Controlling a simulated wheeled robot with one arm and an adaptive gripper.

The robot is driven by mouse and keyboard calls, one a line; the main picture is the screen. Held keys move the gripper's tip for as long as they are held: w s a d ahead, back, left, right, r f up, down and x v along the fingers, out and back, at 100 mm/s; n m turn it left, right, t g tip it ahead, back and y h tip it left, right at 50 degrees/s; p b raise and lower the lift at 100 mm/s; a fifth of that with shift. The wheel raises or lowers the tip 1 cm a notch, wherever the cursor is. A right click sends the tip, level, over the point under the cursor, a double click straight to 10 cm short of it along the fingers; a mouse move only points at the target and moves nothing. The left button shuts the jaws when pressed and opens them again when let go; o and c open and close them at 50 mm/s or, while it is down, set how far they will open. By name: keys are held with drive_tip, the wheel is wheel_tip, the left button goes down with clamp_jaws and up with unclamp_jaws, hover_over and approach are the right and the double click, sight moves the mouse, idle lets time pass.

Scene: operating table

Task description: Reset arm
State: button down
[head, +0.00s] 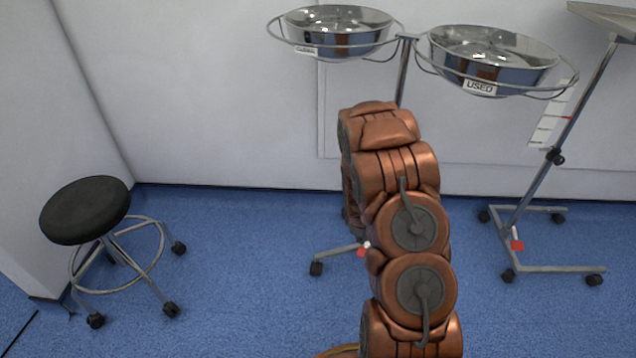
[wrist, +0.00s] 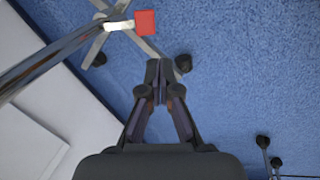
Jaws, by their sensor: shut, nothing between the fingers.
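My gripper (wrist: 159,82) shows in the wrist view with its fingertips together and nothing between them. It points over the blue floor, near the wheeled foot of a stand. In the head view my copper-coloured arm rises in the middle, and the gripper itself is hidden behind it. No object is held.
A two-bowl stand (head: 403,72) carries a left steel bowl (head: 338,40) and a right bowl (head: 490,75) labelled USED, behind my arm. A wheeled tray stand (head: 580,110) is at right. A black stool (head: 86,210) is at left. Blue floor (head: 240,260) between stool and arm is clear.

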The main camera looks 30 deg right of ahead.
drive_tip(key=shift+r, duration=0.1)
drive_tip(key=s+a+r+m+p, duration=0.1)
drive_tip(key=s+a+r+p, duration=0.3)
drive_tip(key=r, duration=0.8)
drive_tip(key=s+a+r+m+g+p, duration=0.15)
drive_tip(key=a+r+p, duration=0.45)
drive_tip(key=r, duration=0.7)
drive_tip(key=s+a+r+m+p, duration=0.15)
drive_tip(key=a+r+p, duration=0.35)
drive_tip(key=r, duration=0.7)
drive_tip(key=s+a+r+m+p, duration=0.1)
drive_tip(key=s+a+r+p, duration=0.3)
drive_tip(key=s+r+p, duration=0.2)
drive_tip(key=s+a+r+g+y+p, duration=0.1)
drive_tip(key=s+a+r+p, duration=0.3)
drive_tip(key=s+r, duration=0.6)
drive_tip(key=s+a+r+m+y+p, duration=0.1)
drive_tip(key=s+a+r+p, duration=0.3)
drive_tip(key=r, duration=0.9)
drive_tip(key=shift+s+a+r+m+g+p, duration=0.3)
drive_tip(key=shift+s+r+g+p, duration=0.1)
drive_tip(key=shift+s+p, duration=1.6)
drive_tip(key=shift+w, duration=0.1)
